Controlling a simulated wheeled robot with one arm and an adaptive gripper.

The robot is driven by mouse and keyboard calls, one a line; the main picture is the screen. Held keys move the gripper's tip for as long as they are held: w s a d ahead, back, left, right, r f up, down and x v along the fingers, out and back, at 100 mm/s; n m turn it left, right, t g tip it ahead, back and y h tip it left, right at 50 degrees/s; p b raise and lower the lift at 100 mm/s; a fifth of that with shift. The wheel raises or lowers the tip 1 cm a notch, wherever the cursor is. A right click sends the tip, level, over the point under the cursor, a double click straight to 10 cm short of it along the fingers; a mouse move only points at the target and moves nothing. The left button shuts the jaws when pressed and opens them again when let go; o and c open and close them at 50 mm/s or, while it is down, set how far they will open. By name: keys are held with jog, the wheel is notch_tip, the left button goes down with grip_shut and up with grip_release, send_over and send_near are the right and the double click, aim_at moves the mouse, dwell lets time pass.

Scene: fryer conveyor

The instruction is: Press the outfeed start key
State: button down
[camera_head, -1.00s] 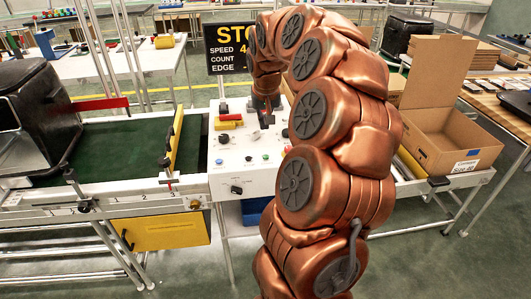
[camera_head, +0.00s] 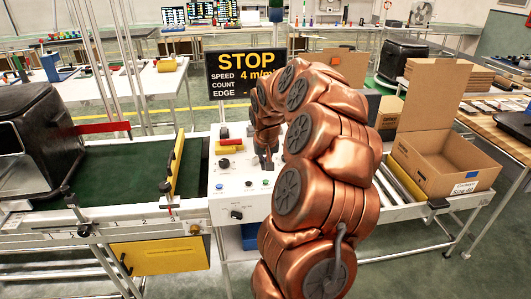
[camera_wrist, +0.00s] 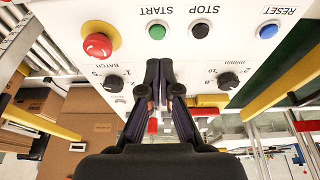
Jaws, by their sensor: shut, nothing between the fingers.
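My gripper (camera_wrist: 158,72) is shut and empty, its dark fingertips together over the white control panel (camera_head: 228,205). In the wrist view, where the lettering is upside down, a green button (camera_wrist: 156,31) labelled START lies just beyond the fingertips. A black button (camera_wrist: 200,30) labelled STOP and a blue button (camera_wrist: 267,30) labelled RESET are to its right. A visible gap in the picture separates the fingertips from the green button; I cannot tell their height above the panel. In the head view my gripper (camera_head: 265,160) shows just above the green button (camera_head: 265,182).
A red mushroom button (camera_wrist: 97,44) and black knobs (camera_wrist: 229,81) sit near the fingers. A STOP display (camera_head: 245,72) stands behind the panel. A green belt (camera_head: 120,170) with a yellow gate (camera_head: 176,165) is at left; an open cardboard box (camera_head: 440,160) is at right.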

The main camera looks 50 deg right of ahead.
aim_at(265, 181)
jog(key=shift+s+a+p+x, duration=0.15)
jog(key=shift+p+x, duration=0.1)
jog(key=shift+x, duration=0.75)
jog(key=shift+s+a+p+x, duration=0.1)
jog(key=shift+s+p+x, duration=0.1)
jog(key=shift+x, duration=0.8)
jog(key=shift+s+a+p+x, duration=0.1)
jog(key=shift+p+x, duration=0.15)
jog(key=shift+x, duration=0.75)
jog(key=shift+f, duration=0.15)
jog(key=shift+d, duration=0.1)
